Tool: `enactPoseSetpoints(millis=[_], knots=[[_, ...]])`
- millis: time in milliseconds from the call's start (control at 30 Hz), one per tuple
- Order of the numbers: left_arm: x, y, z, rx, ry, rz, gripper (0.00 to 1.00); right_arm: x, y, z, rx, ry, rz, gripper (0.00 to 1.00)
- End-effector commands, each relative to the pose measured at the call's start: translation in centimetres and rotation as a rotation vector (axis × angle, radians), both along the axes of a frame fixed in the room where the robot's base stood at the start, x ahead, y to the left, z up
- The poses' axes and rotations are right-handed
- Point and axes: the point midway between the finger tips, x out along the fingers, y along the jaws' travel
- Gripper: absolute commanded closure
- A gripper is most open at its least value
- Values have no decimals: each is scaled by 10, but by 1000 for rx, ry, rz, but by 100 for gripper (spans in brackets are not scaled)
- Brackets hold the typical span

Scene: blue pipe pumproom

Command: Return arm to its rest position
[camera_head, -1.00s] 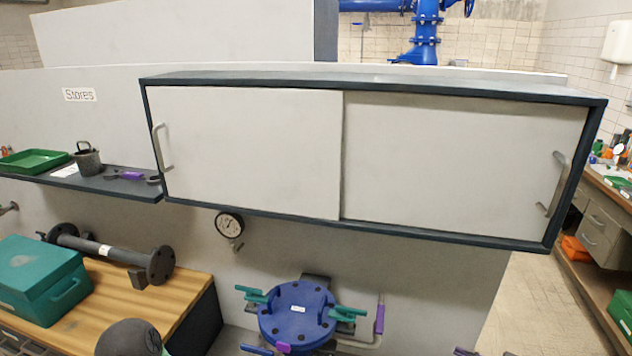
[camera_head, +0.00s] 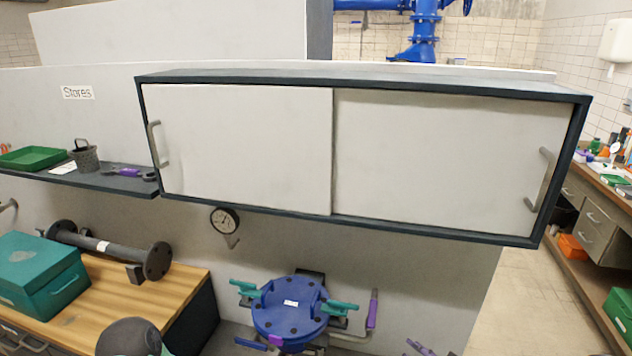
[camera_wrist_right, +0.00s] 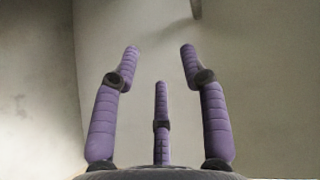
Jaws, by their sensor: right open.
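My right gripper (camera_wrist_right: 160,62) is open in the right wrist view, with its three purple fingers spread and nothing between them. A plain pale surface lies beyond the fingers. In the head view, purple and grey parts that look like this gripper (camera_head: 420,347) show at the bottom edge, right of the blue round hatch (camera_head: 290,310); most of the right arm is out of frame.
A wall cabinet (camera_head: 240,150) with two shut sliding doors spans the middle. A teal box (camera_head: 40,278) and a dark flanged pipe (camera_head: 110,250) sit on the wooden bench (camera_head: 185,290). Open floor (camera_head: 510,300) lies right.

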Motion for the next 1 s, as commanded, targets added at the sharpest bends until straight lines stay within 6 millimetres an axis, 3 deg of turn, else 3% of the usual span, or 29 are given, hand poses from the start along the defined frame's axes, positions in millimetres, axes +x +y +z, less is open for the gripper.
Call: enactPoseSetpoints(millis=[33,133,267,367,500,600,733,867,1000], knots=[[0,0,0,0,0,0,60,-2,20,-18,-47,42,-17,56],[0,0,0,0,0,0,60,-13,48,-56,-169,138,-40,56],[0,0,0,0,0,0,60,-49,85,-105,-336,293,-4,56],[0,0,0,0,0,0,60,-93,115,-138,-461,425,75,56],[0,0,0,0,0,0,60,-168,149,-171,-611,601,245,56],[0,0,0,0,0,0,60,-219,166,-182,-683,698,370,56],[0,0,0,0,0,0,60,-268,179,-186,-734,782,495,56],[0,0,0,0,0,0,60,-291,183,-185,-755,820,561,56],[0,0,0,0,0,0,60,-296,184,-185,-759,828,576,56]])
